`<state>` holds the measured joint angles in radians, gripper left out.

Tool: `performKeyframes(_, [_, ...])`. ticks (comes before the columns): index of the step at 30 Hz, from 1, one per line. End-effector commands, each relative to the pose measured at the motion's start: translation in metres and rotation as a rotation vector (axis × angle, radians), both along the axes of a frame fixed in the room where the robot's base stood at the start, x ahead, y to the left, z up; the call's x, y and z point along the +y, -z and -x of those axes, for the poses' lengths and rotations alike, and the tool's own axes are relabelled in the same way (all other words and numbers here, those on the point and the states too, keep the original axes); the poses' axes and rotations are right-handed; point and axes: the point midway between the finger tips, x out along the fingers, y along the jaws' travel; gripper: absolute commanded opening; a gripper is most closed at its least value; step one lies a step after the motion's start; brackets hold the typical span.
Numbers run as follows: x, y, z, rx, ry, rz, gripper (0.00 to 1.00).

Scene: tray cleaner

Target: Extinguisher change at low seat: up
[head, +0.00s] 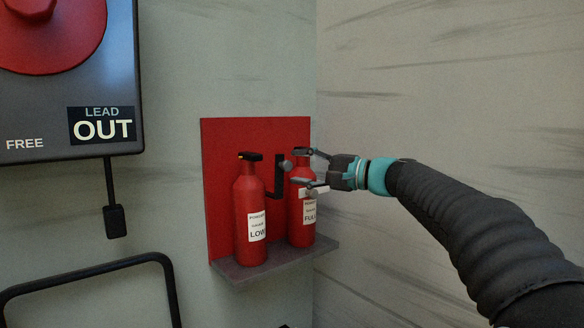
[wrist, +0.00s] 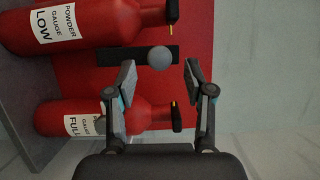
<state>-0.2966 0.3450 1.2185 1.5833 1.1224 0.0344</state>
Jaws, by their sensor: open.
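Two red extinguishers stand upright side by side on a shelf. The left one (head: 249,200) is labelled LOW and the right one (head: 301,226) FULL. The wrist view shows LOW (wrist: 95,22) at the top and FULL (wrist: 75,118) below it. My gripper (head: 308,169) is open in front of FULL's upper part, partly hiding it. In the wrist view its spread fingers (wrist: 160,72) have FULL's neck and a grey knob between them in the picture. Whether they touch anything I cannot tell.
A red backboard (head: 222,150) carries the grey shelf (head: 275,264). A black bracket (head: 279,175) with a grey round knob (wrist: 160,58) sits between the extinguishers. A dark box marked LEAD OUT (head: 120,75) hangs upper left. The pale wall (head: 450,110) is close on the right.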

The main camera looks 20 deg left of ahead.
Motion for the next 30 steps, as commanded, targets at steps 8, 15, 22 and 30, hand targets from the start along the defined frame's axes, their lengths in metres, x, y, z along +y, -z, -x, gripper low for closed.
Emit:
performKeyframes(8, [-0.056, 0.001, 0.008, 0.000, 0.002, 0.000, 0.53])
performKeyframes(15, [-0.085, 0.001, 0.013, -0.001, -0.001, 0.000, 0.53])
performKeyframes(22, [-0.091, 0.002, 0.014, -0.001, -0.002, 0.000, 0.53])
performKeyframes(30, [-0.091, 0.001, 0.014, -0.001, -0.001, 0.000, 0.53])
